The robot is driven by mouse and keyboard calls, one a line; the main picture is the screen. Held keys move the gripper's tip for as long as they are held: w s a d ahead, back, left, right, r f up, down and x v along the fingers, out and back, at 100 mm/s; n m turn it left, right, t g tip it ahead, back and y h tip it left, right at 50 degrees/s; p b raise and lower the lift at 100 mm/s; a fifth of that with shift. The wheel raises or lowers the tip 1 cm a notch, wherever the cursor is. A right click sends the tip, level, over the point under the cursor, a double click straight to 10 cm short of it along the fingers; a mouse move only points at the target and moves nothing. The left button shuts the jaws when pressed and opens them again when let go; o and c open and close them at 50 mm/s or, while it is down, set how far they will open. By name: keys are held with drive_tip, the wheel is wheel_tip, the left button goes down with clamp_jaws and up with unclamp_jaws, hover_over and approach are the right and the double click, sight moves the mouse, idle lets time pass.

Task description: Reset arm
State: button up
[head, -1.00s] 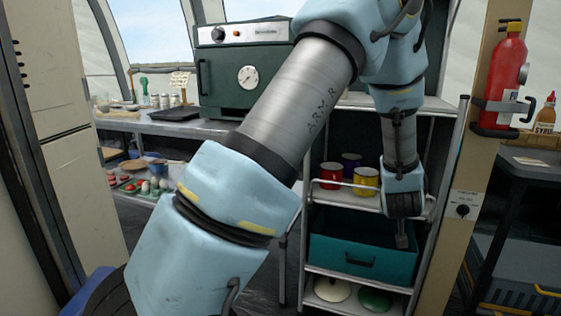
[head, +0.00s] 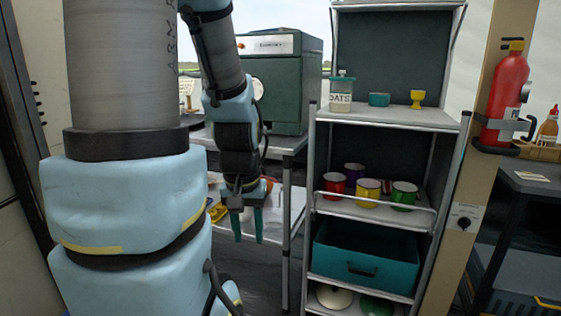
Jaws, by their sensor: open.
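My gripper (head: 249,238) hangs at the end of my arm, left of centre in the head view. Its two teal fingers point down and stand apart, with nothing between them. It is in front of the side table and left of the shelf unit (head: 462,150). My upper arm fills the left of the view and hides much of the table behind it.
The shelf holds an oats jar (head: 341,95), a yellow egg cup (head: 417,98), several enamel mugs (head: 368,192) and a teal drawer (head: 366,256). A green oven (head: 290,85) stands behind my gripper. A fire extinguisher (head: 503,95) hangs on the post at right.

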wheel_tip(320, 180, up, 20)
drive_tip(key=p, duration=1.9)
drive_tip(key=shift+r, duration=0.25)
